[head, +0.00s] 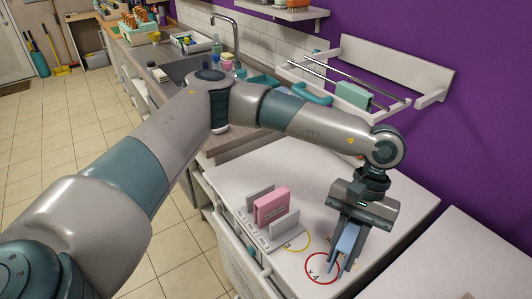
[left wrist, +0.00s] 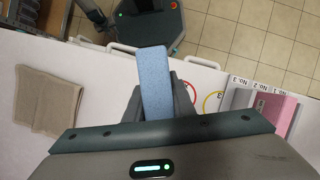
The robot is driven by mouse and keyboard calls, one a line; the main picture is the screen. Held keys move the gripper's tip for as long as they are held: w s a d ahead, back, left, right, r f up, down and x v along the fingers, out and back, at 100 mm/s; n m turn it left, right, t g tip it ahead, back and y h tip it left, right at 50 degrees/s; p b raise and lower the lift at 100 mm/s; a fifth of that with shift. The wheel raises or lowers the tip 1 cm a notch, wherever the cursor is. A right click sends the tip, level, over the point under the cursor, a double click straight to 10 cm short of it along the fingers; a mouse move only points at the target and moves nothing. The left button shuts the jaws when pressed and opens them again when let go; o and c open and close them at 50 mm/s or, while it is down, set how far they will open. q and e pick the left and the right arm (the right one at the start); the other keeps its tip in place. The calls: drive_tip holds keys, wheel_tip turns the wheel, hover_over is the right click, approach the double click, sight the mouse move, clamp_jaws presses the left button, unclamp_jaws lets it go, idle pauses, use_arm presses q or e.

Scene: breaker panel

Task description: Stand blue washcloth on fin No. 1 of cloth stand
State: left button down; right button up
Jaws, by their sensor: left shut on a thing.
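My left gripper (head: 346,258) is shut on the blue washcloth (head: 347,239), which hangs down between the fingers over the white worktop. In the left wrist view the washcloth (left wrist: 156,85) sticks out past the two fingers (left wrist: 157,108). The cloth stand (head: 288,229) is on the worktop, left of the gripper and apart from it. My right gripper is not in view.
A red ring (head: 322,268) and a yellow ring (head: 297,242) mark the worktop between gripper and stand. A beige cloth (left wrist: 50,96) lies flat on the worktop. A wall rack (head: 385,85) with a teal cloth (head: 353,95) hangs behind. The sink (head: 190,67) is further back.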

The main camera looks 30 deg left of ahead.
use_arm(q)
drive_tip(key=w+a+r+n+t+h+p, duration=0.2)
drive_tip(key=w+a+n+t+h+p, duration=0.25)
drive_tip(key=w+a+n, duration=1)
drive_tip(key=a+r+n+t+y+p, duration=0.1)
drive_tip(key=a+n+t, duration=0.3)
drive_tip(key=a+n, duration=1)
drive_tip(key=r+n+y, duration=0.1)
drive_tip(key=n, duration=0.2)
drive_tip(key=shift+r+y, duration=0.35)
